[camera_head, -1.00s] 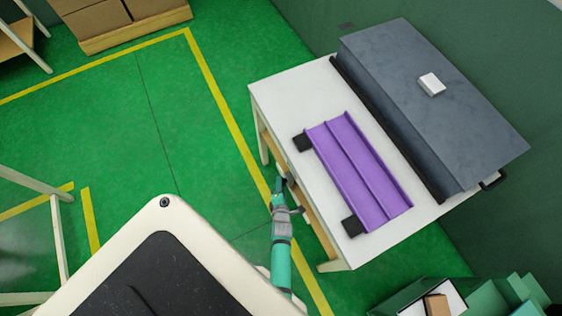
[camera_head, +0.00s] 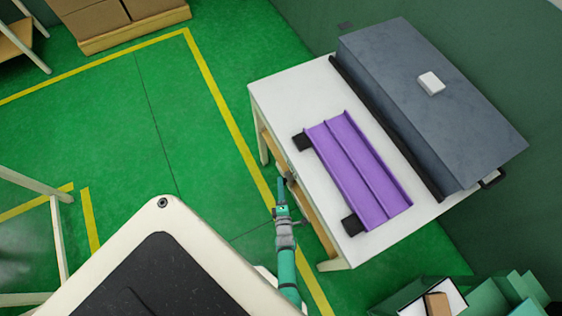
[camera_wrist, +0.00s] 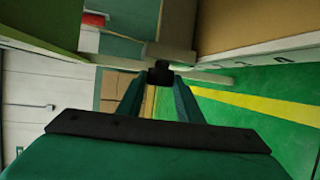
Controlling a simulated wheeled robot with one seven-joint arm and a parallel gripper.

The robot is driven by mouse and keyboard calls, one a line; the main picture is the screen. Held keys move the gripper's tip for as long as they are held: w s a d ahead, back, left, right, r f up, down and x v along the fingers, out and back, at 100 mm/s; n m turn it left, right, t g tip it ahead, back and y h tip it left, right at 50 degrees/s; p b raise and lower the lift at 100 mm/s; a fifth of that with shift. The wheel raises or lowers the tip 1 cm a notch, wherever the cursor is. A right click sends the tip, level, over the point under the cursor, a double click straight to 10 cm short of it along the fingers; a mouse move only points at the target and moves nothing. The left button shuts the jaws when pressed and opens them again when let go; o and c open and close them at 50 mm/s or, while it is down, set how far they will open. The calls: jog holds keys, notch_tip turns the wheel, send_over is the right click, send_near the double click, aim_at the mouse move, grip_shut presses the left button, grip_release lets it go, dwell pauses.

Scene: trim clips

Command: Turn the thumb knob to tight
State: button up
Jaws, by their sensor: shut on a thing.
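The thumb knob (camera_wrist: 160,73) is a small dark piece at the front of a pale block (camera_wrist: 168,53) in the wrist view. My gripper (camera_wrist: 160,84) is shut on it, with the two green fingers converging from either side. In the head view, my gripper (camera_head: 282,184) reaches the front side of the white table, just below its top edge. The knob is too small there to tell apart clearly from the fingertips. I cannot read how far the knob is turned.
The white table (camera_head: 285,92) carries a purple channel-shaped part (camera_head: 358,172) with black end blocks and a large grey box (camera_head: 425,100). Open bins (camera_head: 410,296) stand at the lower right. Green floor is clear to the left of the table.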

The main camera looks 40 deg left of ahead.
jog(key=shift+f+m+t+y, duration=0.35)
jog(key=shift+m+t+y, duration=0.25)
jog(key=shift+t+y, duration=0.4)
dwell(0.8)
jog(key=o, duration=1)
jog(key=shift+o, duration=0.2)
jog(key=v, duration=1)
jog(key=shift+d, duration=0.35)
jog(key=shift+s+d+f, duration=0.1)
jog(key=shift+d, duration=0.05)
